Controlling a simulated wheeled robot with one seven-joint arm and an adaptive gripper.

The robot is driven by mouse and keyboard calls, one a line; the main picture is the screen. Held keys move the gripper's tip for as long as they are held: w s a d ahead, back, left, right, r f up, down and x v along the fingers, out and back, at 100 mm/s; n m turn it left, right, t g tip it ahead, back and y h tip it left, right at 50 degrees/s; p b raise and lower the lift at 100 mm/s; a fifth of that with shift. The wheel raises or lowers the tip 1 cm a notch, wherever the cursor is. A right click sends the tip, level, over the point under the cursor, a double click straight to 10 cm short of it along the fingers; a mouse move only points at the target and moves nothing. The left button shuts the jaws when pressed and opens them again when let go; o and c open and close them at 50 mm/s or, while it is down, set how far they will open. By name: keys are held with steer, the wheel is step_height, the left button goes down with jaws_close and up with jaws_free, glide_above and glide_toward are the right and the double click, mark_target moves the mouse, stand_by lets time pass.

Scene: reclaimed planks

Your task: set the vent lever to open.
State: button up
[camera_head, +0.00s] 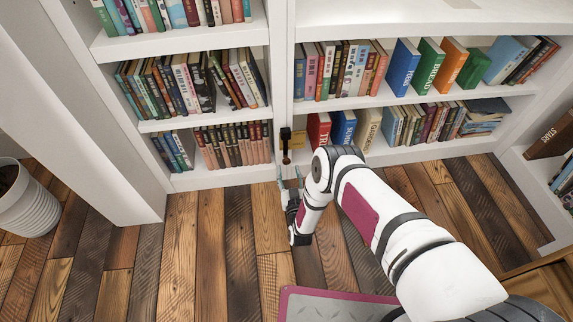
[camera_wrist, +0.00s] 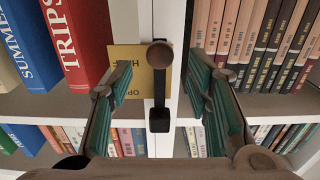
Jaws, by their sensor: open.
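The vent lever (camera_head: 286,147) is a dark bar on the white upright between two bookcase bays. In the head view it hangs down from a black block to a brown round knob. In the wrist view, which is turned over, the lever (camera_wrist: 159,80) has its knob at the top and its block at the bottom. A yellow label (camera_wrist: 125,62) is beside it, its lettering partly hidden. My gripper (camera_head: 291,181) is open just below the lever in the head view. In the wrist view my gripper (camera_wrist: 161,72) has a finger on each side of the lever, neither visibly touching it.
Shelves of books (camera_head: 232,145) flank the upright, with red and blue books (camera_head: 343,128) close right of the lever. A white pot (camera_head: 27,200) stands at far left. A grey mat-like surface with a maroon edge (camera_head: 289,304) is in front. The plank floor (camera_head: 195,250) is otherwise mostly clear.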

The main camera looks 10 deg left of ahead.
mark_target(287, 163)
steer(key=b+x, duration=0.2)
steer(key=x, duration=0.3)
steer(key=shift+w, duration=0.35)
steer(key=shift+c, duration=0.2)
jaws_close()
